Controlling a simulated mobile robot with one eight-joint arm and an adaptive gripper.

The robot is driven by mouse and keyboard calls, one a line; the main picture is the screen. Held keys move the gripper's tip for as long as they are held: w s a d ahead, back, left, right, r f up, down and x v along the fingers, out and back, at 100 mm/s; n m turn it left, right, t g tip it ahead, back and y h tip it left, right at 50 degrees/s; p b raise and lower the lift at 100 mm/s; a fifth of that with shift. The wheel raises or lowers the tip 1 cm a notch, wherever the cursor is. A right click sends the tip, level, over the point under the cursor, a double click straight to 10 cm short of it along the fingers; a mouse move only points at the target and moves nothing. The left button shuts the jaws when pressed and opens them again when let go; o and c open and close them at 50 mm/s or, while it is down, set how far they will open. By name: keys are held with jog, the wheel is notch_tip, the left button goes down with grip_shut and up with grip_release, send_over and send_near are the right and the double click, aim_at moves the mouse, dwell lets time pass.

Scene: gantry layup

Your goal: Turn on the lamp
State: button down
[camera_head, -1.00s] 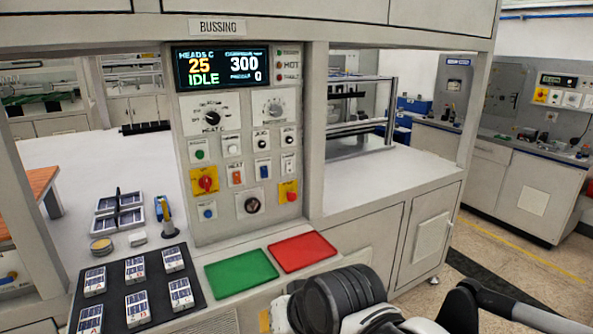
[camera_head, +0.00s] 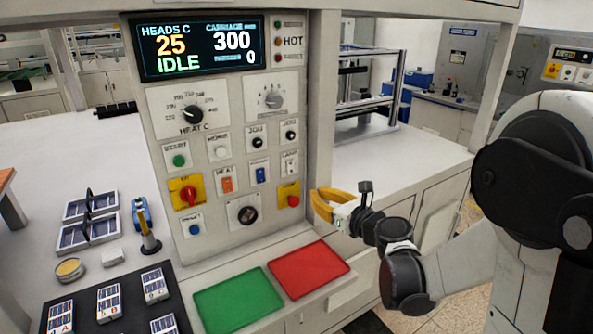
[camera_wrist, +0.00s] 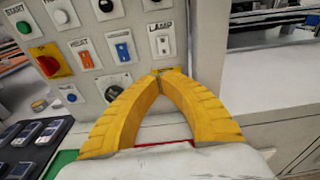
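The lamp switch (camera_head: 290,164) is a small pale rocker on a white plate at the right side of the control panel. In the wrist view the switch (camera_wrist: 163,44) sits under a LAMP label, just above my fingertips. Whether it is on or off I cannot tell. My gripper (camera_head: 322,205) has yellow fingers and stands in front of the panel's lower right edge, lower than the switch and apart from it. In the wrist view my gripper's fingertips (camera_wrist: 160,78) meet, with nothing between them, and cover much of the yellow-plated red button.
A blue rocker (camera_head: 261,172) and an orange heat rocker (camera_head: 227,184) sit left of the lamp switch. The yellow-plated red button (camera_head: 292,201) is below it. A green tray (camera_head: 237,303) and a red tray (camera_head: 308,269) lie on the ledge under the panel.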

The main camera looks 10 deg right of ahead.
aim_at(288, 174)
jog(key=shift+d, duration=0.15)
jog(key=shift+w, duration=0.1)
jog(key=b+x, duration=0.3)
jog(key=x, duration=1.1)
jog(key=shift+r, duration=0.15)
jog(key=shift+w, duration=0.1)
